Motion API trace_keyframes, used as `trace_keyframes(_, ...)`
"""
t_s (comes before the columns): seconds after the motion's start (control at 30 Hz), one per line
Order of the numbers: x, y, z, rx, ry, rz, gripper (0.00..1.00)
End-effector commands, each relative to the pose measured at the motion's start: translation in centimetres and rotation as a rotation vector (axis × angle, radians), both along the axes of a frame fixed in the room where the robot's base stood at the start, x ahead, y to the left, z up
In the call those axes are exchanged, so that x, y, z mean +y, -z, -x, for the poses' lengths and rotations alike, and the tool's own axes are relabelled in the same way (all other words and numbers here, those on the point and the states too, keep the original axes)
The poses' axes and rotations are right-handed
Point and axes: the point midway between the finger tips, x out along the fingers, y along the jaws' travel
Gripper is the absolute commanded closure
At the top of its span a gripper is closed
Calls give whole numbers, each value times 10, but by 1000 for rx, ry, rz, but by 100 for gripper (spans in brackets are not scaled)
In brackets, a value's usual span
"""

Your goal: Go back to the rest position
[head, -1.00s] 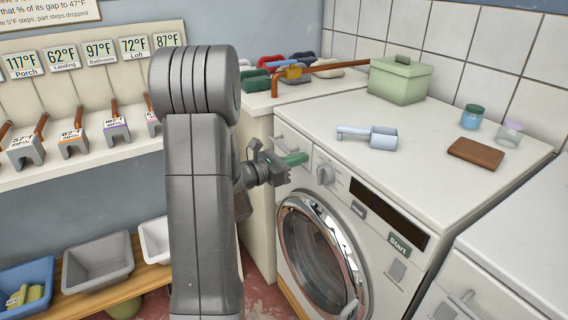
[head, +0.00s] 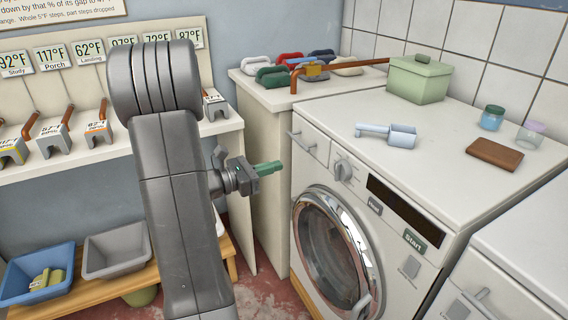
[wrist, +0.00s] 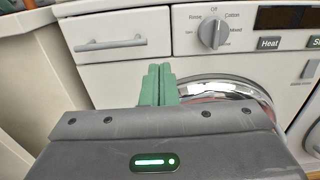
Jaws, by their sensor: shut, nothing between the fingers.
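My gripper (head: 268,168) has green fingers. It is in the middle of the head view, in front of the left part of the white washing machine (head: 318,178). The fingers are shut together with nothing between them. In the wrist view my gripper (wrist: 158,82) points at the machine's front, below the detergent drawer (wrist: 118,36) and left of the dial (wrist: 213,33). The fingers overlap the left rim of the round door (wrist: 228,88) in that view. A gap to the machine shows in the head view.
A shelf with tagged tools (head: 55,138) is at left, with blue (head: 38,284) and grey (head: 115,252) bins below.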

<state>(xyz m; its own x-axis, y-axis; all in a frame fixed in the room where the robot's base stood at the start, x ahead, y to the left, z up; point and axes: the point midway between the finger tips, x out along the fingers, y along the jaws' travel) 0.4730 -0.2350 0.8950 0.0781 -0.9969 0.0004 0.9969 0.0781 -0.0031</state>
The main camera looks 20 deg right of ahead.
Motion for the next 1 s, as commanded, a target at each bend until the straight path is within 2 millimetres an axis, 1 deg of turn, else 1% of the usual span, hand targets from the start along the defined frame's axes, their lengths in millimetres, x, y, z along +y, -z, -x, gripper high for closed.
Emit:
trace_keyframes(0.1,5,0,1,0,0,0,100)
trace_keyframes(0.2,6,0,1,0,1,0,100)
trace_keyframes(0.47,6,0,1,0,1,0,100)
trace_keyframes(0.57,3,0,1,0,2,0,100)
trace_keyframes(0.67,-5,0,0,0,3,-1,100)
trace_keyframes(0.77,-17,1,0,1,4,0,100)
trace_keyframes(1.0,-54,1,-3,0,4,-1,100)
